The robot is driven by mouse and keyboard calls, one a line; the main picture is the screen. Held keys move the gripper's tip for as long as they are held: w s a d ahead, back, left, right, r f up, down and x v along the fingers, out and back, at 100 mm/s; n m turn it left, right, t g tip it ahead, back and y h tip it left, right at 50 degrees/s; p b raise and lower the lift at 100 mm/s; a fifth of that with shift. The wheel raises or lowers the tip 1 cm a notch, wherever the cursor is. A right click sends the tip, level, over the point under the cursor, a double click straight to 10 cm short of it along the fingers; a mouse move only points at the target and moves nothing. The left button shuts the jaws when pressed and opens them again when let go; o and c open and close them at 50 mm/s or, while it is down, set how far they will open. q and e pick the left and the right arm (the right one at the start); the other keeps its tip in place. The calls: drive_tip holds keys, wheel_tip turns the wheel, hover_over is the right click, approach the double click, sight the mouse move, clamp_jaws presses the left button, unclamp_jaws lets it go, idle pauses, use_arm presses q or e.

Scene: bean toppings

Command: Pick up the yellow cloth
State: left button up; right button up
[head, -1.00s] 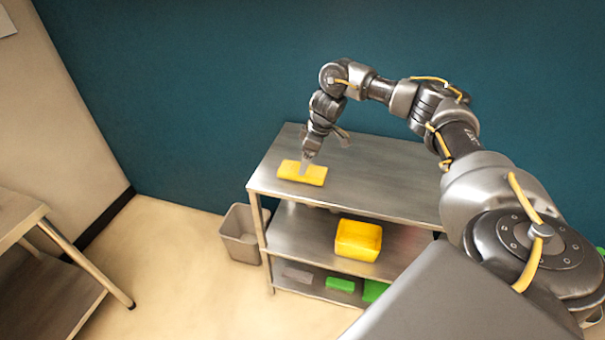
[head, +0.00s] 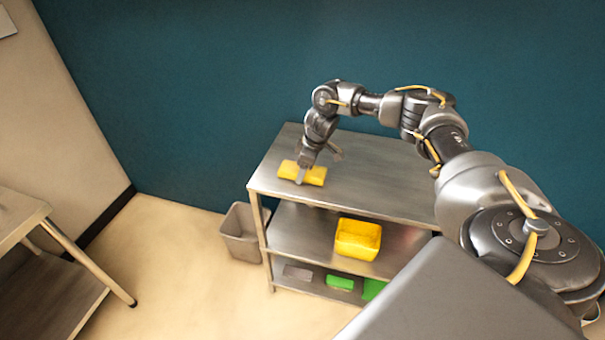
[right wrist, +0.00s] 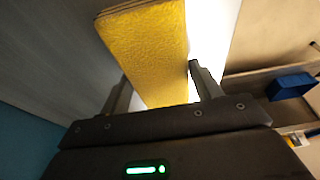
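The yellow cloth (head: 315,176) lies as a folded block on the top shelf of the metal rack, near its left end. My right gripper (head: 300,181) points down at it, with the fingers at the cloth's front side in the head view. In the right wrist view the cloth (right wrist: 148,48) runs between the two separated fingers of the right gripper (right wrist: 160,72). The fingers stand on either side of its near end, and I cannot tell whether they touch it. My left gripper is in neither view.
The metal rack's top shelf (head: 375,165) is otherwise clear. A yellow bin (head: 358,240) stands on the middle shelf, with green items (head: 340,283) below. A grey waste bin (head: 241,235) stands left of the rack. Another table (head: 22,215) is at the left edge.

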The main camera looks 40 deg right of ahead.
drive_tip(key=c, duration=0.4)
drive_tip(key=shift+o, duration=0.2)
drive_tip(key=shift+r, duration=0.1)
drive_tip(key=shift+r, duration=0.3)
wheel_tip(320, 180, up, 2)
drive_tip(key=shift+r+b, duration=0.1)
drive_tip(key=shift+b, duration=0.5)
drive_tip(key=s+a+r+p, duration=0.2)
drive_tip(key=s+a+r, duration=0.7)
drive_tip(key=s+r, duration=0.15)
drive_tip(key=s+a+f+n, duration=0.1)
drive_tip(key=s+a, duration=0.1)
drive_tip(key=a, duration=0.5)
drive_tip(key=s+a+n, duration=0.2)
drive_tip(key=a, duration=0.5)
drive_tip(key=shift+s+a+f+n+g+y, duration=0.2)
drive_tip(key=shift+a+f+n+g+y, duration=0.1)
drive_tip(key=shift+a+f, duration=0.05)
